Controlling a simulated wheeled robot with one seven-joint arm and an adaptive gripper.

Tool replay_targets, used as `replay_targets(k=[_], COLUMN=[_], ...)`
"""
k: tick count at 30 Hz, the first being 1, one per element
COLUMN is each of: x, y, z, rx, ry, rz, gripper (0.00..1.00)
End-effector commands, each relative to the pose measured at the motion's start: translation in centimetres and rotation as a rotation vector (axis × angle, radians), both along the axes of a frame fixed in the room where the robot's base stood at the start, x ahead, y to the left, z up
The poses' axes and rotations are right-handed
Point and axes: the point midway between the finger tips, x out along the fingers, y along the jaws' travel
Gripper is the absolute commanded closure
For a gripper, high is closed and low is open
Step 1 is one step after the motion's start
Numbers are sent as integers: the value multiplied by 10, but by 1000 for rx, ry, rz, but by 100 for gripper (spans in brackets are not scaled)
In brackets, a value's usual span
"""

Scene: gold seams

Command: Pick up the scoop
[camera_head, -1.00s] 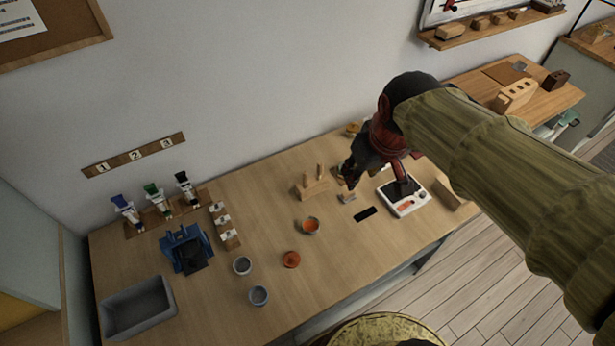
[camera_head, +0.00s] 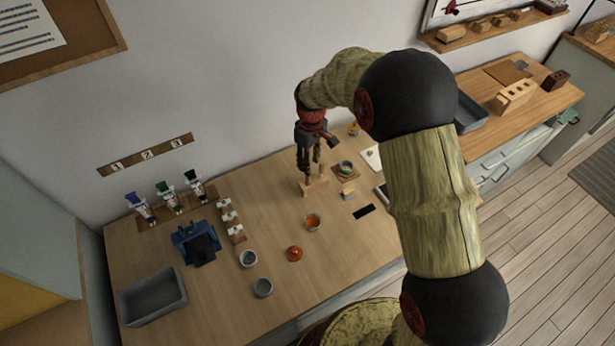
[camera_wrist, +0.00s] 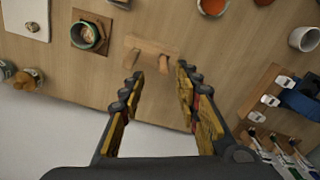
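My gripper (camera_head: 309,169) points down over a small wooden stand (camera_head: 318,187) with upright wooden pegs or handles. In the wrist view my gripper (camera_wrist: 160,82) is open, its fingers apart with nothing between their tips. The wooden stand (camera_wrist: 150,45) lies just beyond the fingertips there, with two handle-like pieces. I cannot tell for certain which piece is the scoop; one of these handles may belong to it. A small grey and wooden item (camera_head: 348,194) sits right of the stand, too small to make out. The gripper partly hides the stand in the head view.
A green-rimmed cup (camera_head: 346,168) on a brown mat stands right of the stand. A blue device (camera_head: 195,243) and grey bin (camera_head: 152,296) are left.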

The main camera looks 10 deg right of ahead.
Motion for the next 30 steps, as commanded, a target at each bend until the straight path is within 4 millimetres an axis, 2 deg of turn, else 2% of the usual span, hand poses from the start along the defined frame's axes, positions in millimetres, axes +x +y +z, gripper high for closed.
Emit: replay_targets(k=[10, 17, 24, 30], x=[4, 3, 1, 2], y=[6, 7, 9, 9], z=[-36, -53, -87, -95], rx=[-4, -4, -4, -4], ry=[18, 16, 18, 15], rz=[29, 29, 28, 28], gripper=[68, 68, 68, 68])
